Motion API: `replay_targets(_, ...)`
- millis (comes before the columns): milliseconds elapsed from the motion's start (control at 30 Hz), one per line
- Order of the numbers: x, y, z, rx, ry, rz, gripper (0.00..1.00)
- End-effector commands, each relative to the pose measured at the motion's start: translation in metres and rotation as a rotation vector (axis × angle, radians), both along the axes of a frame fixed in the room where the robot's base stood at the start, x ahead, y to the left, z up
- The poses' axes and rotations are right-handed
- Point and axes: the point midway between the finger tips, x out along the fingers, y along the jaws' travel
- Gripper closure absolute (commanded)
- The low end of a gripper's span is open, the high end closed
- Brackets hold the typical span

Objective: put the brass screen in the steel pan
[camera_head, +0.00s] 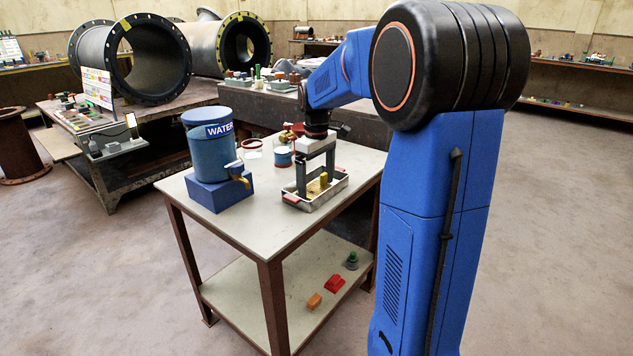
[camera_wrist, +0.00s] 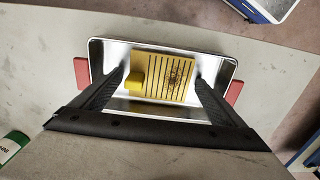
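The brass screen (camera_wrist: 165,78) is a yellow slotted plate with a raised block and a dark round mark on it. It lies inside the steel pan (camera_wrist: 218,65), a shiny rectangular tray with red handles. The pan also shows on the table in the head view (camera_head: 297,203), where the screen's yellow block (camera_head: 323,180) stands up inside it. My gripper (camera_wrist: 160,75) points down into the pan, its fingers wide apart on either side of the screen. The fingers are not closed on the block. Small gaps at the screen's edges are hard to judge.
A blue water container (camera_head: 203,150) with a tap stands on a blue block to the left on the table (camera_head: 240,227). Small jars (camera_head: 283,156) stand behind the pan. The lower shelf (camera_head: 255,290) holds several small items. The table's front left is clear.

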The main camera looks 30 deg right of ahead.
Motion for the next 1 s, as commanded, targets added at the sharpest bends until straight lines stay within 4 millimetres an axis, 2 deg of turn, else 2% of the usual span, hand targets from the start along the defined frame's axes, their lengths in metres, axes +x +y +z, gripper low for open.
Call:
replay_targets(300,0.000,0.000,0.001,0.000,0.000,0.000,0.04)
replay_targets(467,0.000,0.000,0.012,0.000,-0.002,0.000,0.04)
replay_targets(1000,0.000,0.000,0.106,0.000,-0.002,0.000,0.04)
